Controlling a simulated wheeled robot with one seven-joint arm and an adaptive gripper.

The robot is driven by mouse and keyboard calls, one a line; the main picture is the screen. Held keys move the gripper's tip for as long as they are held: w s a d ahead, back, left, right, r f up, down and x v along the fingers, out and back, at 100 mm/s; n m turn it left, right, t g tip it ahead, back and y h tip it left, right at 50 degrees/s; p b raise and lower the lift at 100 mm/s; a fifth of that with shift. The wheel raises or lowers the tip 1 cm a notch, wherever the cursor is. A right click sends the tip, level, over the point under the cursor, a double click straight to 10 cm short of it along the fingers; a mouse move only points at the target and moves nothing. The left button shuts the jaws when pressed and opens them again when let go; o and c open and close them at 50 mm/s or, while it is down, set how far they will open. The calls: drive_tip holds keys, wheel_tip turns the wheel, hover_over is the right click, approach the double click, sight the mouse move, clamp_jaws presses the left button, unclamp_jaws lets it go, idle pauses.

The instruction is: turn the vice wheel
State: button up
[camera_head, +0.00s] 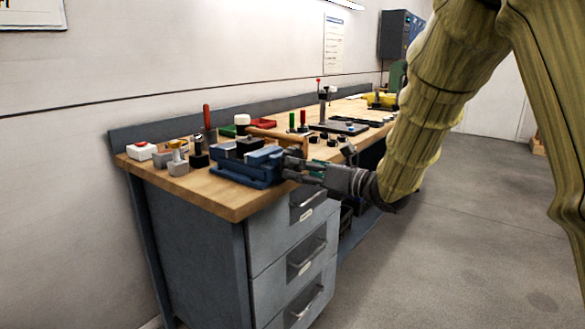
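A blue vice (250,168) sits on the wooden workbench top near its front edge, at the near end. My gripper (289,167) is at the vice's right end, reaching in from the right. The fingers overlap the place where the vice wheel would be. I cannot make out the wheel itself, and it may be hidden behind the fingers. I cannot tell whether the fingers touch the vice or how far apart they are.
The workbench (220,197) has grey drawers (290,255) below. Left of the vice are a white box with a red button (141,151) and small metal blocks (178,165). A red-handled tool (207,117) stands behind. Open floor (440,260) lies to the right.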

drive_tip(key=shift+x, duration=1.65)
drive_tip(key=shift+c, duration=0.2)
drive_tip(key=c, duration=1)
